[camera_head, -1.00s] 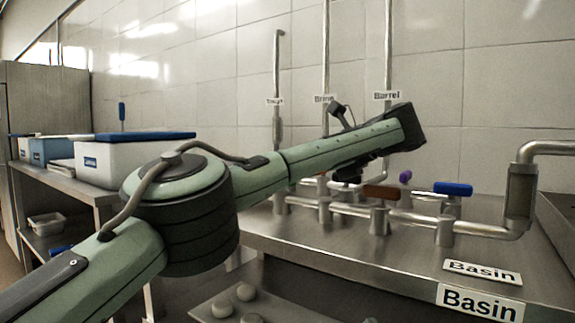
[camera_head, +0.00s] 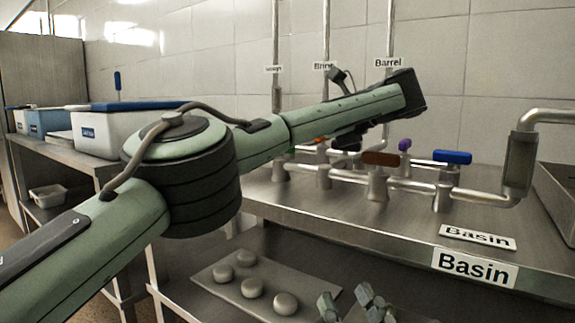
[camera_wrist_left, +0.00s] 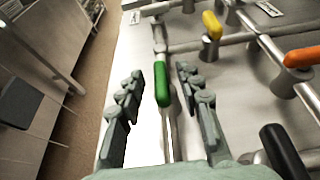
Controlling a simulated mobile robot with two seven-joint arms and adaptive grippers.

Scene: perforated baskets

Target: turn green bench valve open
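The green valve handle (camera_wrist_left: 161,83) shows in the left wrist view, lying lengthwise along the pipe near the bench edge. My left gripper (camera_wrist_left: 159,72) is open, with one finger on each side of the handle; I see a gap on both sides and cannot tell the height between them. In the head view my left arm hides most of this valve and the left gripper's fingers. My right gripper (camera_head: 345,292) shows at the bottom of the head view, its two fingers apart and empty, in front of the lower shelf.
Other valves have yellow (camera_wrist_left: 211,24), orange (camera_wrist_left: 302,57), black (camera_wrist_left: 284,150), brown (camera_head: 381,158), purple (camera_head: 404,145) and blue (camera_head: 453,157) handles. A tray (camera_head: 318,291) with several round pieces is below the bench. White box (camera_head: 103,133) stands left.

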